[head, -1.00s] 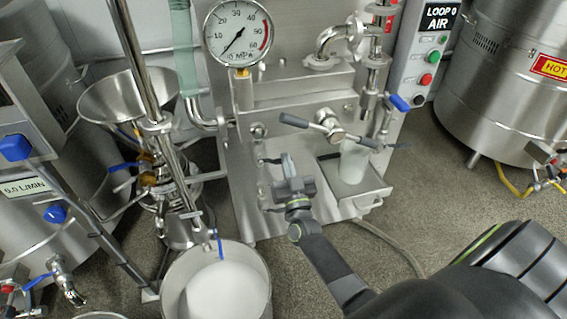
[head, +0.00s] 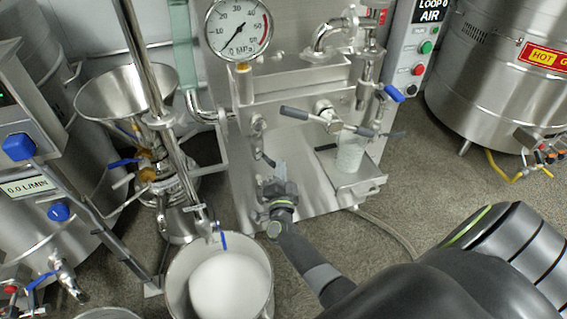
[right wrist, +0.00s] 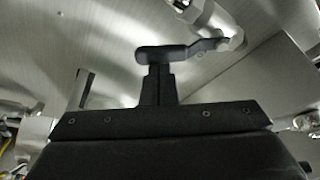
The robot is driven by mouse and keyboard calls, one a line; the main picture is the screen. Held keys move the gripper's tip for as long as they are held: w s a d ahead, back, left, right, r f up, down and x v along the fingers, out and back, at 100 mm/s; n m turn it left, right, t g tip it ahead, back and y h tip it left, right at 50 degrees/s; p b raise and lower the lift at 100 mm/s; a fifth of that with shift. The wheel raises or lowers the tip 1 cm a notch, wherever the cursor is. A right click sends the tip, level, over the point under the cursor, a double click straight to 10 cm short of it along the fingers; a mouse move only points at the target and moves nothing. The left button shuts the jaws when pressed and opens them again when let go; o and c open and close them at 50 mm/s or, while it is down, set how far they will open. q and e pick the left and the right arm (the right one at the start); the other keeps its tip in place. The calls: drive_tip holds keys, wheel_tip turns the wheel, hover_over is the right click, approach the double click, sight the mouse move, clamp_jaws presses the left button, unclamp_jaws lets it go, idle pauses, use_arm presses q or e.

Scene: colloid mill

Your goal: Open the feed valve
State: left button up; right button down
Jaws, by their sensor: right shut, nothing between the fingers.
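A small valve (head: 258,123) with a dark lever (head: 268,159) sits on the front of the steel machine, left of its long two-ended handle. I take it for the feed valve, but no label shows. My right gripper (head: 279,168) is shut and empty, close beside the lever's lower end. In the right wrist view the shut fingers (right wrist: 158,80) stand just below the dark lever (right wrist: 168,52), which reaches left from a metal valve body (right wrist: 212,22). The fingertips overlap the lever's grip there; I cannot tell whether they touch. My left gripper is out of view.
A round gauge (head: 238,28) and the black two-ended handle (head: 327,121) are on the machine. A clear cup (head: 350,153) stands at its right. A steel pot (head: 264,285) of white material and a funnel (head: 123,92) are left. Open floor lies right.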

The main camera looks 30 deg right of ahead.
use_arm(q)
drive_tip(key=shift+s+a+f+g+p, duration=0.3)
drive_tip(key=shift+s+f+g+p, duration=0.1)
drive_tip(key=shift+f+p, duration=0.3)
use_arm(e)
drive_tip(key=shift+w+a+f+m+g, duration=0.15)
drive_tip(key=shift+a+f+m+g, duration=0.35)
drive_tip(key=shift+m, duration=0.75)
drive_tip(key=shift+w+a+f+m+g, duration=0.25)
drive_tip(key=shift+a+m, duration=0.4)
drive_tip(key=shift+m, duration=0.65)
drive_tip(key=shift+w+a+f+m+g, duration=0.1)
drive_tip(key=shift+a+f+m+g, duration=0.3)
drive_tip(key=shift+m, duration=0.85)
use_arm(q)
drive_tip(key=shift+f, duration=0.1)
use_arm(e)
drive_tip(key=shift+a+r, duration=0.15)
drive_tip(key=shift+a, duration=0.1)
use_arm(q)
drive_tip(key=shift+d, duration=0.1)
use_arm(e)
drive_tip(key=shift+d, duration=0.1)
